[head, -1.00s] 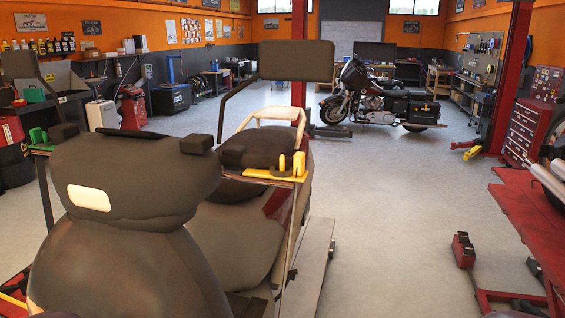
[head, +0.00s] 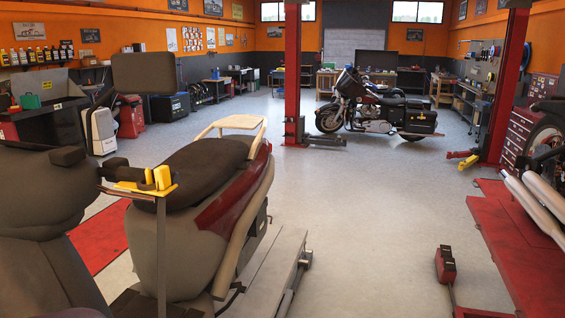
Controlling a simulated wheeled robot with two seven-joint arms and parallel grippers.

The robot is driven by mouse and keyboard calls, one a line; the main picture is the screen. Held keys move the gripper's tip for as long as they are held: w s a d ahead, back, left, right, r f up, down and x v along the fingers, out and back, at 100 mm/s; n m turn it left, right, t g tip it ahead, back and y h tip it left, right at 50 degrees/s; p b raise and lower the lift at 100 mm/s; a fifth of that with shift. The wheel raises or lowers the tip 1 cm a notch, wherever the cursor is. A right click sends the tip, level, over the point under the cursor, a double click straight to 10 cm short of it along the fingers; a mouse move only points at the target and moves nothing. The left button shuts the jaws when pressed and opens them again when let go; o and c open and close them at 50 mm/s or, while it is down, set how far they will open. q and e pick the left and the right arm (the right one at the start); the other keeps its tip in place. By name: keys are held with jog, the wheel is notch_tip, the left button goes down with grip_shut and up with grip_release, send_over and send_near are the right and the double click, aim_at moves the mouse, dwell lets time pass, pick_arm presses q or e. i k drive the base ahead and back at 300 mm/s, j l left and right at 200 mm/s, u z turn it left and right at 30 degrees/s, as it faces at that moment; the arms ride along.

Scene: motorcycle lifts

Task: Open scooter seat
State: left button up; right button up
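The scooter stands at the left of the head view, front toward me. Its dark seat (head: 195,168) lies down on the grey and red body (head: 232,200), with no gap visible under it. A beige grab rail (head: 235,122) rises behind the seat. The scooter's dark handlebar cover (head: 40,190) fills the near left, with a mirror (head: 143,73) above it. The seat's near edge is partly hidden. Neither of my grippers shows.
The scooter is on a low lift (head: 265,265). Open grey floor (head: 365,220) lies to its right. A red lift (head: 520,235) and a red box on a stalk (head: 445,265) stand at the right. A red post (head: 292,80) and a parked motorcycle (head: 375,105) are behind.

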aim_at(202, 165)
jog(key=i+l, duration=0.3)
jog(key=i+l+z, duration=0.1)
jog(key=i+l, duration=0.25)
jog(key=i, duration=0.2)
jog(key=i+l+z, duration=0.1)
jog(key=i+l, duration=0.2)
jog(key=i, duration=0.1)
